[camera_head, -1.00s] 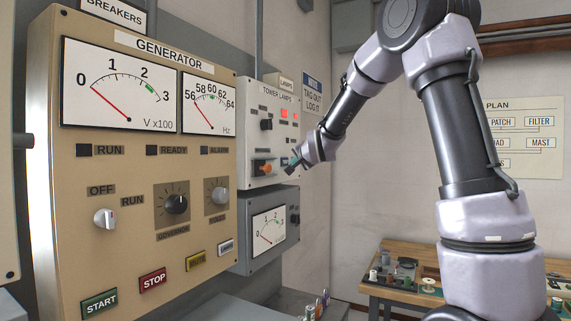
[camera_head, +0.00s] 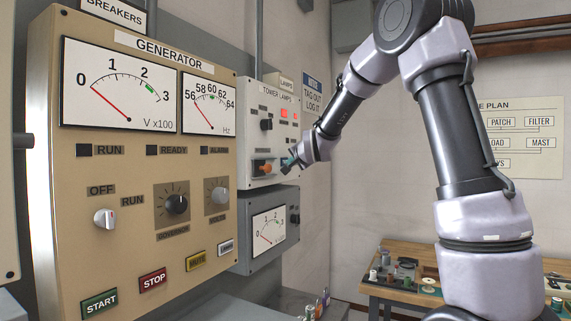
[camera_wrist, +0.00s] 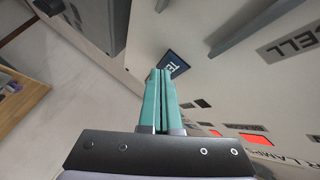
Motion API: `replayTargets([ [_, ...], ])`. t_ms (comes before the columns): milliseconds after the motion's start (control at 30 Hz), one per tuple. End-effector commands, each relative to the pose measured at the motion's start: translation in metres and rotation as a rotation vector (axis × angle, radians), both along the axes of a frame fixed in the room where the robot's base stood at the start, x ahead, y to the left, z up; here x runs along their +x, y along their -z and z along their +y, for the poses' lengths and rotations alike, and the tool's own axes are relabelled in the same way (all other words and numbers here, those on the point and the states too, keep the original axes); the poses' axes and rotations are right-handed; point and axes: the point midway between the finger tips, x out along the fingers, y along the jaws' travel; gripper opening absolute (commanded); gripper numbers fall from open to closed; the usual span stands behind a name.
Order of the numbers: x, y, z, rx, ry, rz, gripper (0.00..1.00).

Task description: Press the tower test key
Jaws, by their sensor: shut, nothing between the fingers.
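The tower lamps panel (camera_head: 256,139) is a pale box on the wall, right of the generator cabinet. In the wrist view a dark blue square key (camera_wrist: 174,62) with partly readable white lettering, likely the test key, sits just beyond my fingertips. My gripper (camera_head: 287,164) is at the lower right of the panel, with its teal fingers together and empty. In the wrist view the gripper (camera_wrist: 158,74) points at the key, its tips overlapping the key's near left edge. I cannot tell whether they touch it. In the head view my gripper hides the key.
A grey meter box (camera_head: 268,228) is mounted just below the panel. A workbench (camera_head: 400,292) stands at the lower right. The air right of the panel is open.

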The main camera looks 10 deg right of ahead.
Motion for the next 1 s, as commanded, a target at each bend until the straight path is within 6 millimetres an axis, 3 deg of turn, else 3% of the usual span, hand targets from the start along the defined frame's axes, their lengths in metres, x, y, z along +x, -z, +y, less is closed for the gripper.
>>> replayTargets([
  [500, 0.001, 0.000, 0.002, 0.000, 0.000, 0.000, 0.00],
  [1000, -0.008, 0.000, -0.010, 0.000, 0.000, 0.000, 0.00],
])
